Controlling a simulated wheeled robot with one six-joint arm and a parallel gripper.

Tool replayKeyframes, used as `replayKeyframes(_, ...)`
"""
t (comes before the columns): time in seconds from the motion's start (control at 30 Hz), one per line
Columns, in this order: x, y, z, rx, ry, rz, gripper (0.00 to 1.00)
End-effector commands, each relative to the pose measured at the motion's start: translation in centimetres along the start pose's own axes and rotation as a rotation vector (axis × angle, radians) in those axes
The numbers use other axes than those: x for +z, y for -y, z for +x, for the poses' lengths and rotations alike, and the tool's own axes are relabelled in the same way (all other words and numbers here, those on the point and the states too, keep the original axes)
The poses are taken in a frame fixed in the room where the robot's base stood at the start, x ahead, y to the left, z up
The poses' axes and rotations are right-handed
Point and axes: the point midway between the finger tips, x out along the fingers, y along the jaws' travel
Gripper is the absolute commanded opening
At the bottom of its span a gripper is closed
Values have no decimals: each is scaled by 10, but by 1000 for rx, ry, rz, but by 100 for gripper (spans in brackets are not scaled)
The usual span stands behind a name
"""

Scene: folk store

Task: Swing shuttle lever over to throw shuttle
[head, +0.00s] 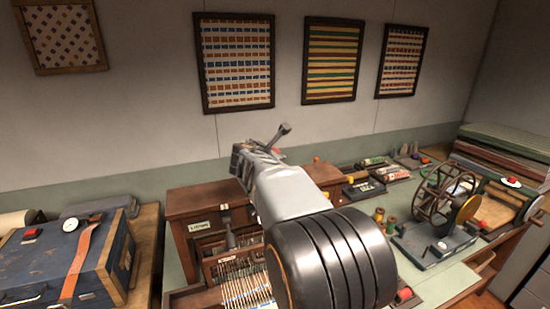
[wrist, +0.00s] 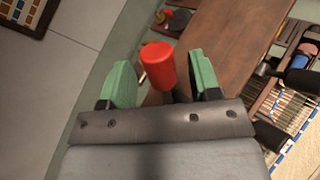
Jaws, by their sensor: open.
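A red cylindrical knob (wrist: 158,68) on a dark stem, which looks like the shuttle lever's handle, shows in the wrist view. My gripper (wrist: 162,76) is open, with one green finger on each side of the knob and gaps showing on both sides. I cannot tell how deep the knob sits between the fingers. In the head view my gripper (head: 262,152) is above the back of the wooden loom (head: 190,205), and a bit of red shows behind it. My arm hides most of the lever there. Pale warp threads (head: 245,290) show at the loom's front.
A blue case (head: 60,265) with an orange strap stands on a table at the left. Framed textiles (head: 236,62) hang on the wall behind.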

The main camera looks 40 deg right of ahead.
Motion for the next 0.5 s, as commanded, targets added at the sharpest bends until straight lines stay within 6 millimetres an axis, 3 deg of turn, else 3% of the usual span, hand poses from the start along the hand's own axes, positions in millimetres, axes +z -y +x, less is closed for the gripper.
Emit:
replayKeyframes(0.2,-2,0,-47,5,0,2,57)
replayKeyframes(0.5,-1,0,-90,1,0,1,57)
